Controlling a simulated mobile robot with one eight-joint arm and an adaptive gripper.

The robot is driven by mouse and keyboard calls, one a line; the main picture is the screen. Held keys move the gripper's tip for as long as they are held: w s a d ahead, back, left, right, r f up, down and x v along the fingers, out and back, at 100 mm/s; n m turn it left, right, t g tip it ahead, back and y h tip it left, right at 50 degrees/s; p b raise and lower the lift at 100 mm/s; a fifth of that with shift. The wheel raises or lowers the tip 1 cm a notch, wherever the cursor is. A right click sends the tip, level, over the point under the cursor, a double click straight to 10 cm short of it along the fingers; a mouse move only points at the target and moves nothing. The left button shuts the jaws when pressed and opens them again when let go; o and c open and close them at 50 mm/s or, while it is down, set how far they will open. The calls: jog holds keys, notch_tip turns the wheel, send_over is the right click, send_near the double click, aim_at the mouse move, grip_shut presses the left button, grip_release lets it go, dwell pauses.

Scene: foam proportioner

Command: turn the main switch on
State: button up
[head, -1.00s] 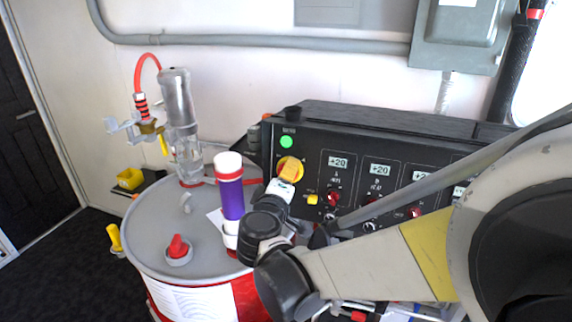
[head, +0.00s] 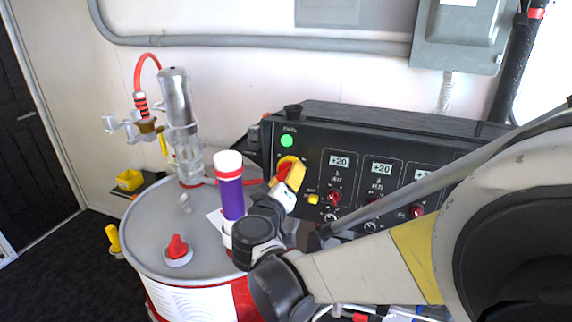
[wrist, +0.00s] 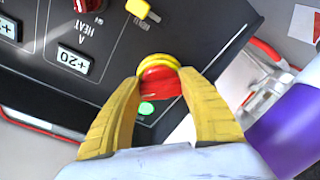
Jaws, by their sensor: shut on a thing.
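The main switch (head: 291,174), a red knob on a yellow base, sits on the left end of the black control panel, below a lit green lamp (head: 287,141). In the wrist view the red knob (wrist: 161,82) lies between the two yellow fingers of my gripper (wrist: 163,90). My gripper (head: 285,179) is shut on the knob. It hides part of the knob and base in the head view. The green lamp (wrist: 146,108) also shows lit between the fingers in the wrist view.
A purple and white cylinder (head: 231,190) stands close left of my gripper, on the grey drum (head: 150,230). A yellow knob (head: 313,199) and displays reading +20 (head: 339,161) lie to the right on the panel.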

jog(key=o, duration=1.2)
jog(key=v, duration=1.2)
